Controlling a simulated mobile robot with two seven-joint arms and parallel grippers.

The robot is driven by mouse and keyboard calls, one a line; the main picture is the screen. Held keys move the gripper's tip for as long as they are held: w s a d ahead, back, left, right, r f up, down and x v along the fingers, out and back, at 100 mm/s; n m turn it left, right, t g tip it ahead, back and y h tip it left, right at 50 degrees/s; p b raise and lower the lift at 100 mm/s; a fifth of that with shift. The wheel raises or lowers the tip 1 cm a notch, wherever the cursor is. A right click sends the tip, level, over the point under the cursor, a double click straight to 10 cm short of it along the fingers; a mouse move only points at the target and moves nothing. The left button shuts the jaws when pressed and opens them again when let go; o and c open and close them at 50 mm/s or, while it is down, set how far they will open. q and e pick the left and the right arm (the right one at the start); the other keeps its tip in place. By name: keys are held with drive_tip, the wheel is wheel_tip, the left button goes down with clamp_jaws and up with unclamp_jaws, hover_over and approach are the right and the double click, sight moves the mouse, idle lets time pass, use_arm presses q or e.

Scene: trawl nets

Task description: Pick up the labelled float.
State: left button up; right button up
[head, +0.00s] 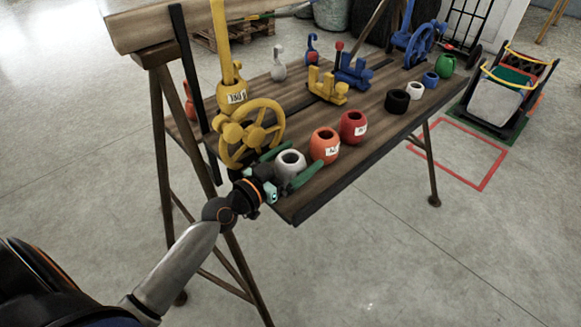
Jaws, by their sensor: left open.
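Several barrel-shaped floats with a hole on top stand along the near edge of the wooden bench. An orange float (325,145) and a red float (352,127) each carry a small white label, too small to read. A pale grey float (291,164) stands left of the orange one, with no label that I can see. My left gripper (304,155) is open at the near left corner. Its green fingers lie on either side of the grey float, and the right finger is close to the orange float. I cannot tell whether they touch. My right gripper is not in view.
A yellow valve wheel (252,134) stands just behind my left gripper. A black float (397,101), a white float (415,90) and a blue float (430,79) stand further right on the wooden bench (375,135). A yellow fitting (328,88) sits mid-bench. The front floor is clear.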

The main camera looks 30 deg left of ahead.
use_arm(q)
drive_tip(key=shift+w+d, duration=0.15)
drive_tip(key=shift+w, duration=0.25)
drive_tip(key=c, duration=1.3)
drive_tip(key=shift+o, duration=0.2)
drive_tip(key=shift+r, duration=0.15)
